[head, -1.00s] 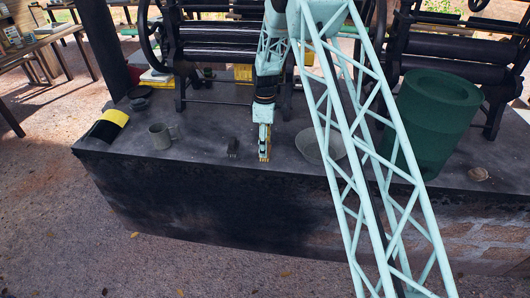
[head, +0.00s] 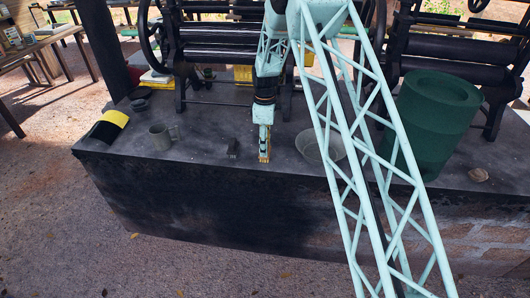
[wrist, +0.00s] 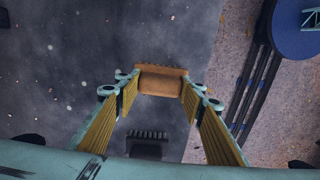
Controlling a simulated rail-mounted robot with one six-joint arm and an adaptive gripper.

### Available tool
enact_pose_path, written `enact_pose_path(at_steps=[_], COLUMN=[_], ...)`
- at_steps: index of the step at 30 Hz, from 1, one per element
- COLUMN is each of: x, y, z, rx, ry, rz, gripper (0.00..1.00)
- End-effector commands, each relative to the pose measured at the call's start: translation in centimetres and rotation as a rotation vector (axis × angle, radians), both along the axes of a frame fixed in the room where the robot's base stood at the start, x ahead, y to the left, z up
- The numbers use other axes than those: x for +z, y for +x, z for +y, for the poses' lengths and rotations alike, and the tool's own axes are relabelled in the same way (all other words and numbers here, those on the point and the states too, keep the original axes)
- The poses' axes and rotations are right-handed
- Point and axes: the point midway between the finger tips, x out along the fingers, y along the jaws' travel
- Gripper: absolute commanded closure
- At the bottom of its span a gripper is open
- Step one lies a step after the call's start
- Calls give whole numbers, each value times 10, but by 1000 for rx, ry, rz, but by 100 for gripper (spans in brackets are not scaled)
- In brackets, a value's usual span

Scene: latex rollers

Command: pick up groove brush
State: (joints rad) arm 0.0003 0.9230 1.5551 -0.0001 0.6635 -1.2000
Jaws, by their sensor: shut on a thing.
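The groove brush appears to be the small brown, wood-coloured block (wrist: 160,82) between my fingertips in the wrist view. Its underside and any bristles are hidden there. My gripper (wrist: 159,84) is shut on it, one finger at each end. In the head view my gripper (head: 264,156) points straight down at the front part of the dark bench top, with a brown bit of the brush at its tip. I cannot tell whether the brush still touches the bench.
A small dark toothed block (head: 232,148) lies just left of my gripper; it also shows in the wrist view (wrist: 148,146). A shallow bowl (head: 311,147) and a green bin (head: 432,120) are right. Roller machines stand behind.

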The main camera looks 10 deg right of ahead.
Motion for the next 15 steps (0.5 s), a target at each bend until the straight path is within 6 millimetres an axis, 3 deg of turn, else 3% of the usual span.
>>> enact_pose_path(at_steps=[15], x=[15], y=[0], z=[0], rx=[0], ry=[0], rz=[-1], gripper=[77])
